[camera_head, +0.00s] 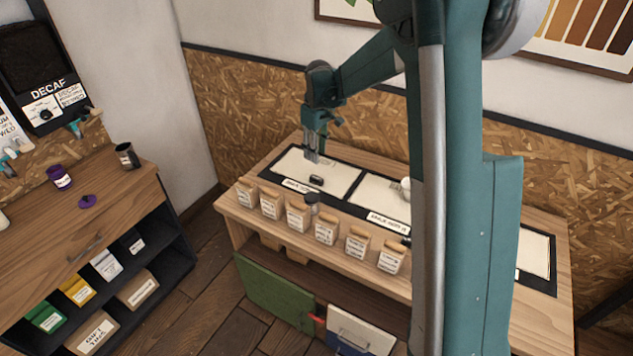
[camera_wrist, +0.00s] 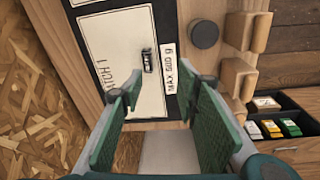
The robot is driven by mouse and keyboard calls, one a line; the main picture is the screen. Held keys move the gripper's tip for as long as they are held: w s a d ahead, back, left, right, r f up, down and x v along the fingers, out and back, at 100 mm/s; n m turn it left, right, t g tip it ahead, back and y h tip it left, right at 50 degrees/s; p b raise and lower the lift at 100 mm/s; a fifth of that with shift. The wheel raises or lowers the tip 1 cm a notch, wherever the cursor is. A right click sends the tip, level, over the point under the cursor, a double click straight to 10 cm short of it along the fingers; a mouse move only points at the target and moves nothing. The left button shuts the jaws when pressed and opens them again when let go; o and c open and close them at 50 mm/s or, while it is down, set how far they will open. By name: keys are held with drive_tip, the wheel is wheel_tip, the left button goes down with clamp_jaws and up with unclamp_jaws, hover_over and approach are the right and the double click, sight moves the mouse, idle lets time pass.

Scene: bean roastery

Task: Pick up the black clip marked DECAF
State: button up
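A small black clip (camera_head: 317,180) lies on the white left panel of the black-framed mat on the wooden bench. In the wrist view the black clip (camera_wrist: 147,60) lies on the panel lettered BATCH 1, beside the MAX 500 g label; the clip has a pale marking too small to read. My gripper (camera_head: 312,156) hangs above this panel, near the clip and apart from it. In the wrist view my gripper (camera_wrist: 163,95) has its green finger pads wide apart, with nothing between them. The clip appears beyond the fingertips.
A row of labelled jars (camera_head: 326,229) lines the bench's front edge, with a dark-topped container (camera_head: 312,198) close by. A second white panel (camera_head: 380,197) holds a pale item partly behind my arm. A left-hand counter (camera_head: 110,190) carries a purple jar (camera_head: 60,177) and dark cup (camera_head: 127,156).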

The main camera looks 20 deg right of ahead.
drive_tip(key=n+g, duration=0.1)
hover_over(316, 178)
wheel_tip(316, 178, down, 10)
drive_tip(key=shift+w+a+r, duration=0.1)
drive_tip(key=shift+a+r, duration=0.05)
drive_tip(key=shift+r, duration=0.05)
drive_tip(key=shift+f, duration=0.15)
drive_tip(key=shift+f, duration=1.2)
drive_tip(key=shift+f, duration=0.1)
drive_tip(key=shift+d+f, duration=0.15)
drive_tip(key=shift+f, duration=1.1)
drive_tip(key=shift+d+f, duration=0.15)
drive_tip(key=shift+f, duration=1.1)
drive_tip(key=shift+c, duration=0.4)
drive_tip(key=c, duration=0.7)
